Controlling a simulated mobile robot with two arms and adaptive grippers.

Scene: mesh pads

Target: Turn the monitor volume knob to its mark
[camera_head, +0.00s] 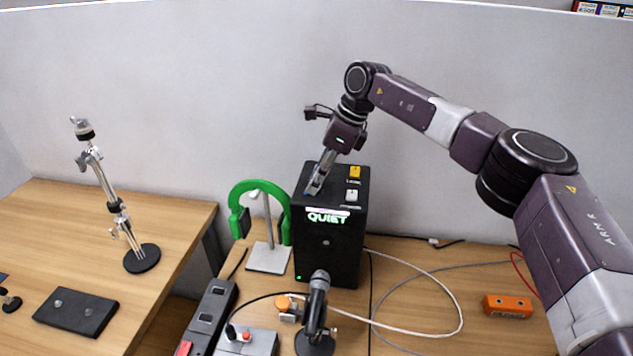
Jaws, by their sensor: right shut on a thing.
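The monitor is a black box (328,255) standing upright on the desk, with a lit green QUIET sign (327,217) on its upper front. My right gripper (313,190) reaches down to the left part of its top and is shut on the volume knob there. The fingers hide most of that knob, and its mark cannot be made out. An orange control (355,172) and a white control (351,195) sit on the right part of the top, apart from the fingers. My left gripper is not in view.
Green headphones (262,187) hang on a stand left of the monitor. A black microphone (317,300) stands in front. Cables (440,290) and an orange box (507,306) lie to the right. A chrome stand (115,205) stands on the left desk. A wall rises behind.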

